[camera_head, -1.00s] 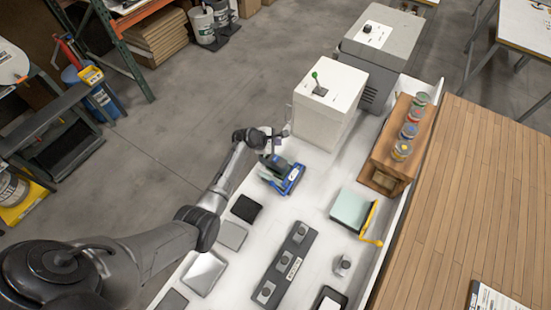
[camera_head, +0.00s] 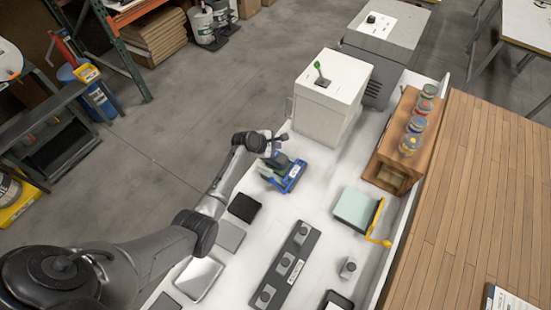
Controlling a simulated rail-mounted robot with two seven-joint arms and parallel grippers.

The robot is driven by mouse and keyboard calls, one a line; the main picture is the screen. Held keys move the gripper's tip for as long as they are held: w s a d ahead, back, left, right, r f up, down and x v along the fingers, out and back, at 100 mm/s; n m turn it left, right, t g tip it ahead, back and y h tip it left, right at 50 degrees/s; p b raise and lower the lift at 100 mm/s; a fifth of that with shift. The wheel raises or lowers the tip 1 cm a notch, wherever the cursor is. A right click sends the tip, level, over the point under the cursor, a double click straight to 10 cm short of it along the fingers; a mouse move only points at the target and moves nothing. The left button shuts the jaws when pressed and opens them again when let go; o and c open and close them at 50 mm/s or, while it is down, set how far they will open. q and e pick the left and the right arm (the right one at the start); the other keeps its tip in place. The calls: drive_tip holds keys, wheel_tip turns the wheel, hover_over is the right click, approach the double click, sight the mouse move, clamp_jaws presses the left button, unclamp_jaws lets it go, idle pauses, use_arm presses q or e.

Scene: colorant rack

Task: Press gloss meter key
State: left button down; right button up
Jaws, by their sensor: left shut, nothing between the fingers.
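The gloss meter appears to be the blue and grey device (camera_head: 290,177) on the white bench, just in front of the white box. My left gripper (camera_head: 277,156) is at its upper left end, shut, with nothing seen between the fingers. The fingertips are small and partly merge with the device, so I cannot tell whether they touch it. The key itself is too small to make out. My right gripper is not in view.
A white box (camera_head: 322,115) with a green-topped lever stands behind the device. A wooden rack (camera_head: 388,160) with several cans is at right. A pale green block (camera_head: 354,208), a dark strip with knobs (camera_head: 281,271) and flat panels (camera_head: 243,207) lie nearer.

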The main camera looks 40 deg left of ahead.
use_arm(q)
wheel_tip(320, 180, down, 2)
drive_tip(key=shift+f+b, duration=0.2)
drive_tip(key=shift+b, duration=0.3)
idle(1.0)
drive_tip(key=shift+f, duration=0.15)
idle(0.6)
drive_tip(key=shift+f, duration=0.3)
idle(0.5)
